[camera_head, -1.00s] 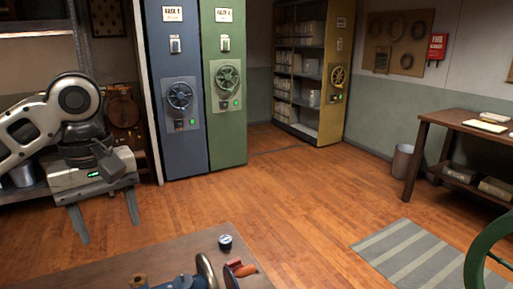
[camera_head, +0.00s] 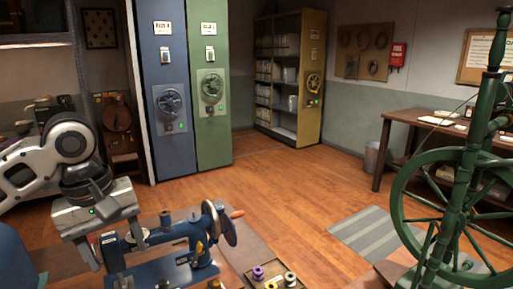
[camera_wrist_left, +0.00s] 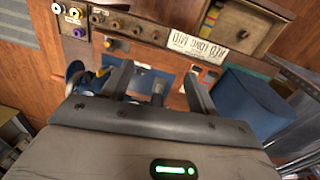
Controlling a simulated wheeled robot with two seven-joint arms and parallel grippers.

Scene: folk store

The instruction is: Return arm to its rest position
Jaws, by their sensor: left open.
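My left arm comes in from the left in the head view, bent, with its gripper (camera_head: 113,250) pointing down over the workbench. Its two fingers are spread with a gap between them and nothing held. In the left wrist view the open fingers (camera_wrist_left: 157,88) also show apart, above the bench surface. A blue sewing machine (camera_head: 180,262) stands on the bench right of the gripper in the head view; part of it shows at the left of the wrist view (camera_wrist_left: 76,72). My right gripper is not in view.
A tray of thread spools (camera_head: 275,280) lies at the bench front. A green spinning wheel (camera_head: 455,185) stands at the right. A blue box (camera_wrist_left: 252,105) lies right of the fingers in the wrist view. Blue (camera_head: 165,75) and green (camera_head: 208,75) cabinets stand behind; open wooden floor (camera_head: 270,195) lies between.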

